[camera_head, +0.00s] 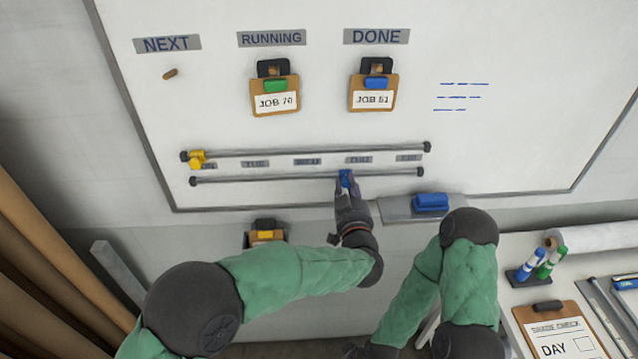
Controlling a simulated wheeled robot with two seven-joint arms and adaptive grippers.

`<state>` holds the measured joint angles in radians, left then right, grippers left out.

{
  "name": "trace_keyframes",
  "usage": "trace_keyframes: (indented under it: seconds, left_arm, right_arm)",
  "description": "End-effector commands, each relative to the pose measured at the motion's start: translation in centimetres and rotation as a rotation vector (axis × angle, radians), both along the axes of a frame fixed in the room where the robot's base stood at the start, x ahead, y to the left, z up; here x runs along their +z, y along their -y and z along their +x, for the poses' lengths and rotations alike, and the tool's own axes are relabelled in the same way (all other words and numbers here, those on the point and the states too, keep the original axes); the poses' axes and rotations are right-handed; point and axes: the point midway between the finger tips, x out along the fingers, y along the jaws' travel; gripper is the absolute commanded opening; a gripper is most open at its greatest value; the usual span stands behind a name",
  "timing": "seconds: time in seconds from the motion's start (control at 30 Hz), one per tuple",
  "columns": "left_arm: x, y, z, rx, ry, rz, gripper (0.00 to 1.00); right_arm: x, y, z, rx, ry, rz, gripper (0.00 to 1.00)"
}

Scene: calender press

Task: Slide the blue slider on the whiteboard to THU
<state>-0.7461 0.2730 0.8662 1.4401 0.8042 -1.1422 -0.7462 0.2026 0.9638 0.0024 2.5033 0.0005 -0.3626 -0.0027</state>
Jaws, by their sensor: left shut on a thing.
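The whiteboard (480,140) has two horizontal rails below its middle, with small grey day labels between them. The blue slider (346,178) sits on the lower rail (270,179), right of the rail's middle. It is just below and slightly left of the fourth label (358,160), whose lettering is blurred but which stands in the THU place. My left gripper (346,184) reaches up from below and is shut on the blue slider, partly hiding it. My right arm is folded at the lower right, and its gripper is not visible at the bottom edge.
A yellow slider (196,159) is at the left end of the upper rail (300,152). A ledge (395,209) with a blue eraser (431,202) is close right of my left gripper. Clipboards hang above, and another (265,234) hangs below. A table with markers stands at right.

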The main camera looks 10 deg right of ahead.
Motion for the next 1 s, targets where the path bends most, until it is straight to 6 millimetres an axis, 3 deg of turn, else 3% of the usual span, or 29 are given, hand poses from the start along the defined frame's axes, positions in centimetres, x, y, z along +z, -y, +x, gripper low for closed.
trace_keyframes:
  seconds: [0.03, 0.3, 0.73, 0.77, 0.83, 1.0]
  left_arm:
    - [1.0, 0.9, 0.1, 0.000, 0.016, -0.008, 0.00]
    - [1.1, 3.2, 0.1, 0.003, 0.018, -0.010, 0.00]
    - [1.3, 3.5, 0.2, 0.004, 0.021, -0.013, 0.00]
    - [1.3, 3.5, 0.2, 0.005, 0.021, -0.013, 0.32]
    - [1.3, 3.5, 0.2, 0.005, 0.021, -0.013, 0.51]
    - [0.8, 3.5, 0.1, 0.003, 0.013, -0.007, 0.51]
  right_arm:
    - [0.3, 0.0, 0.0, 0.000, 0.000, 0.000, 0.79]
    - [0.7, 0.0, 0.0, 0.000, 0.000, 0.000, 0.79]
    - [0.7, 0.0, 0.0, 0.000, 0.000, 0.000, 0.79]
    - [0.7, 0.0, 0.0, 0.000, 0.000, 0.000, 0.79]
    - [0.7, 0.0, 0.0, 0.000, 0.000, 0.000, 0.79]
    - [0.7, 0.0, 0.0, 0.000, 0.000, 0.000, 0.79]
